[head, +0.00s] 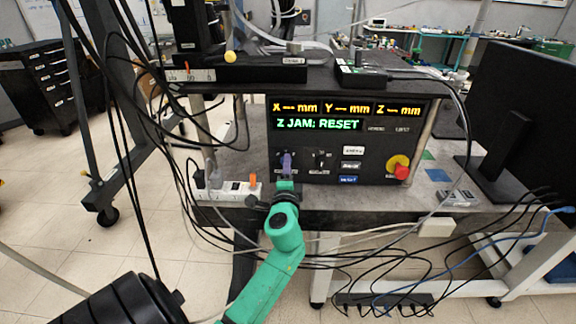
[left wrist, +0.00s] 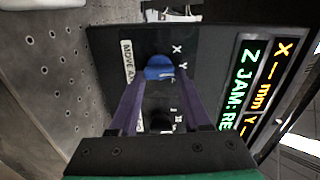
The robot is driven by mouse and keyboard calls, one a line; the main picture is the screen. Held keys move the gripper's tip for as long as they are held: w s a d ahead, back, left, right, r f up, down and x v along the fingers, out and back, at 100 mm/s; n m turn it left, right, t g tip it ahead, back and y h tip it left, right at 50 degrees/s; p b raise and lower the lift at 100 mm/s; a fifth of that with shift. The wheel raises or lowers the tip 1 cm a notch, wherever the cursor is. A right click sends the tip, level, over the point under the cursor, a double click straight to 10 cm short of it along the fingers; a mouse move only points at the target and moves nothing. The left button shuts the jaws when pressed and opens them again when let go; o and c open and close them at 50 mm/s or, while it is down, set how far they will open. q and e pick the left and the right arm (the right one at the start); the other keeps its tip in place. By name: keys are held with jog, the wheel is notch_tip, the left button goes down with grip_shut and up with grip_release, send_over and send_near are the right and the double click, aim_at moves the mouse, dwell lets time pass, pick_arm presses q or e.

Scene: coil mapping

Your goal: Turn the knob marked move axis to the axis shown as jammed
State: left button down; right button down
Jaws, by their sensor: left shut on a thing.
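The black control panel (head: 300,143) shows "Z JAM: RESET" in green on its display (head: 318,124). The move axis knob (left wrist: 158,66) is blue in the left wrist view, next to a white "MOVE AXIS" label (left wrist: 127,58). The marks X and Y are readable on its right; its pointer direction and any Z mark cannot be made out. My left gripper (head: 286,166) is shut on this knob, its purple fingers (left wrist: 160,76) on either side of it. In the head view the fingers mostly hide the knob. My right gripper is not in view.
A second dark knob (head: 320,159) stands just right of the held one. Labelled buttons, including a blue one (head: 348,180), and a red stop button (head: 401,171) on yellow lie farther right. A white power strip (head: 229,189) and hanging cables are left of the panel.

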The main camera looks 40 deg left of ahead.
pick_arm(q)
jog(key=shift+a+r+m+p, duration=0.15)
jog(key=shift+m+p, duration=0.9)
jog(key=shift+m, duration=1.4)
jog(key=shift+a+m+p, duration=0.1)
jog(key=shift+m+p, duration=0.95)
jog(key=shift+m, duration=1.4)
jog(key=c, duration=0.8)
grip_release()
jog(key=o, duration=0.4)
jog(key=shift+o, duration=0.2)
jog(key=shift+f, duration=0.2)
jog(key=shift+s+d+f, duration=0.1)
